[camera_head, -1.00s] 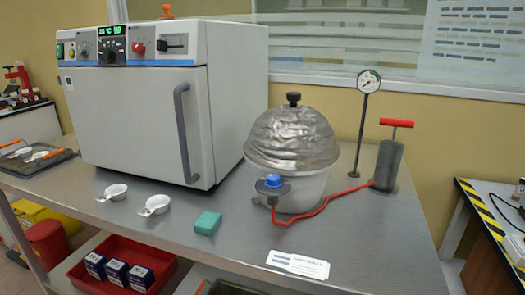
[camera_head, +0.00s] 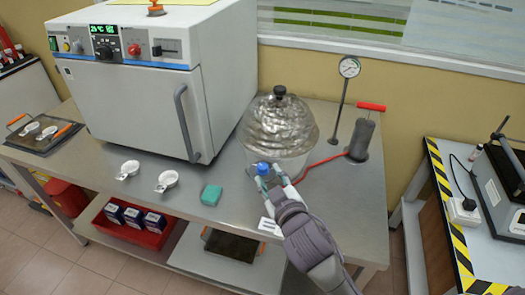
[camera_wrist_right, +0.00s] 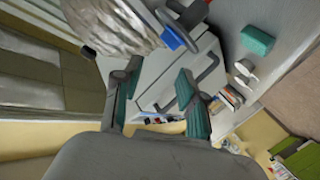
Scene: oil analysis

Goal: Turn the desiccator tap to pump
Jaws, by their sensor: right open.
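The desiccator (camera_head: 278,125) stands on the steel bench with a crinkled silvery dome and a black knob on top. Its blue tap (camera_head: 262,169) is low on the front. My right gripper (camera_head: 270,178) is right at the tap in the head view and partly hides it. In the right wrist view, the gripper (camera_wrist_right: 158,92) is open with its teal-padded fingers apart and nothing between them. The blue tap (camera_wrist_right: 172,38) shows beyond and above the fingertips there, below the dome (camera_wrist_right: 115,22). I cannot tell whether a finger touches the tap. My left gripper is not in view.
A red hose (camera_head: 318,163) runs from the desiccator to a hand pump (camera_head: 361,138) beside a gauge (camera_head: 349,68). A large oven (camera_head: 150,85) stands at the left. Two white dishes and a teal block (camera_head: 211,195) lie in front.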

